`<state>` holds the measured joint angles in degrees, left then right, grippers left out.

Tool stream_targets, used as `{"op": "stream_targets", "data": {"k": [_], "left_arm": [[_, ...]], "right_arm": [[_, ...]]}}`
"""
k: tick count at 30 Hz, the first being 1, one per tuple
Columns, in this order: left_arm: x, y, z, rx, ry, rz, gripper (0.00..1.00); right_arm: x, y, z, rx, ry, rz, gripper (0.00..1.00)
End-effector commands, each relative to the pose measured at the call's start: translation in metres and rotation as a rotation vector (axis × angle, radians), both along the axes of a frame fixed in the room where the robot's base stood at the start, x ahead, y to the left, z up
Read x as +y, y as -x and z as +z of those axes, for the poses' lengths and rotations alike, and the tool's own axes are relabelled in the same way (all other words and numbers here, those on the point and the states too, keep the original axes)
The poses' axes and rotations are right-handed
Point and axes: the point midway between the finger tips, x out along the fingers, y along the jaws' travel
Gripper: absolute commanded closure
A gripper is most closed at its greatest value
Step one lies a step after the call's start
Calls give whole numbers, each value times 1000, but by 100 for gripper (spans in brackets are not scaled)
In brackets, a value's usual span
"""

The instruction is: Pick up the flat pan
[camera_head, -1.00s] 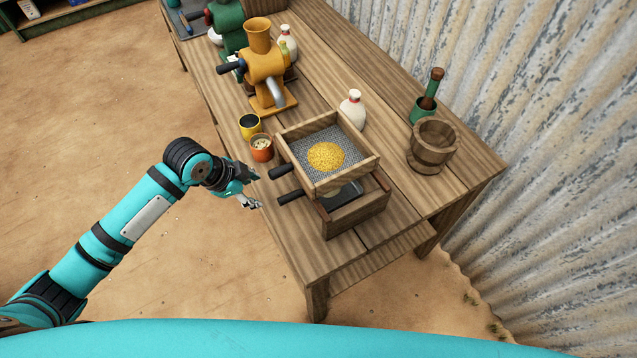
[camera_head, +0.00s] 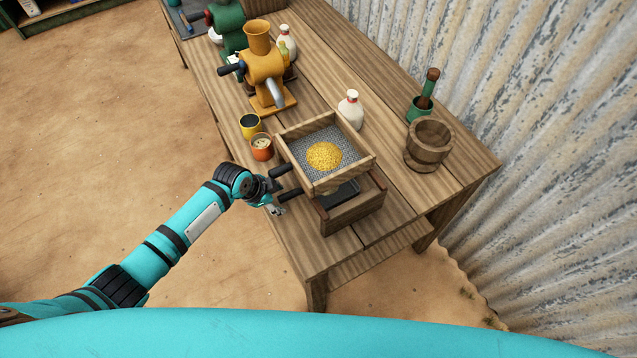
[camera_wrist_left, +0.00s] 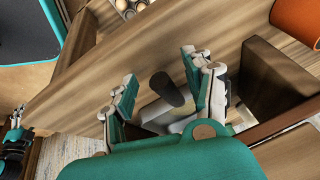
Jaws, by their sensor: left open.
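The flat pan (camera_head: 342,193) is a dark, shallow pan in the wooden box under the sieve tray, which hides much of it. Its black handle (camera_head: 291,194) sticks out to the left. My left gripper (camera_head: 275,209) is open beside the handle's outer end. In the left wrist view, the open fingers of my left gripper (camera_wrist_left: 163,96) stand either side of a dark handle (camera_wrist_left: 165,88), with no clear contact. A small gripper, seemingly my right one (camera_wrist_left: 16,120), shows at the left edge there; its jaws are too small to read.
The sieve tray (camera_head: 360,168) holds yellow grain and has its own black handle just above. The wooden box (camera_head: 352,212) surrounds the pan.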

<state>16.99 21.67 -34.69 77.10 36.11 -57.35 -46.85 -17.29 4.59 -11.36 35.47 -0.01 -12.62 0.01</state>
Motion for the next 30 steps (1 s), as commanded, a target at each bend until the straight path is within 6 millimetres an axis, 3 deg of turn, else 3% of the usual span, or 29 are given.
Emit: {"op": "stream_targets", "data": {"k": [6, 18, 30], "left_arm": [[0, 0, 0, -1, 1, 0, 48], [0, 0, 0, 0, 0, 0, 100], [0, 0, 0, 0, 1, 0, 100]], "right_arm": [[8, -2, 0, -3, -10, 2, 46], [3, -2, 0, -4, -4, 3, 46], [-1, -3, 0, -3, 1, 1, 46]]}}
